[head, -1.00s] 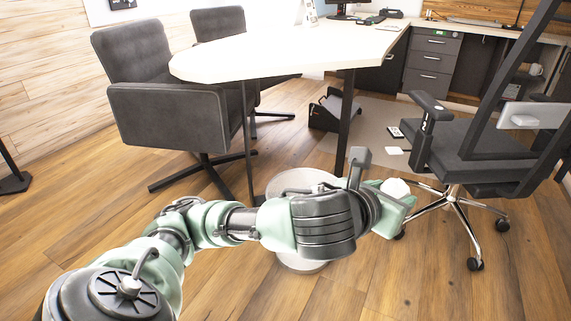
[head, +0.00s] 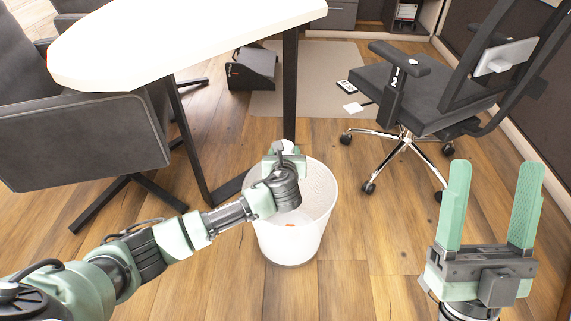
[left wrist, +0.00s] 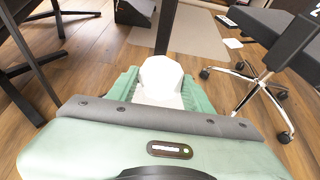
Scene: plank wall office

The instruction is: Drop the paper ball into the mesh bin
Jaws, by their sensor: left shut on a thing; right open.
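The paper ball (head: 287,146) is white and sits between the fingers of my left gripper (head: 285,157), which is shut on it. The ball (left wrist: 160,76) also shows between the green fingers in the left wrist view. The white mesh bin (head: 292,250) stands upright on the floor in the middle of the head view. My left gripper and wrist overlap the bin's opening and far rim in the picture; the height above the rim is hard to tell. My right gripper (head: 494,170) is open and empty at the lower right, apart from the bin.
A white-topped table (head: 190,35) with dark legs stands behind the bin. A grey armchair (head: 80,135) is at the left. A black office chair (head: 400,90) on chrome legs is at the right. A small orange item (head: 290,225) shows at the bin. Wooden floor around the bin is clear.

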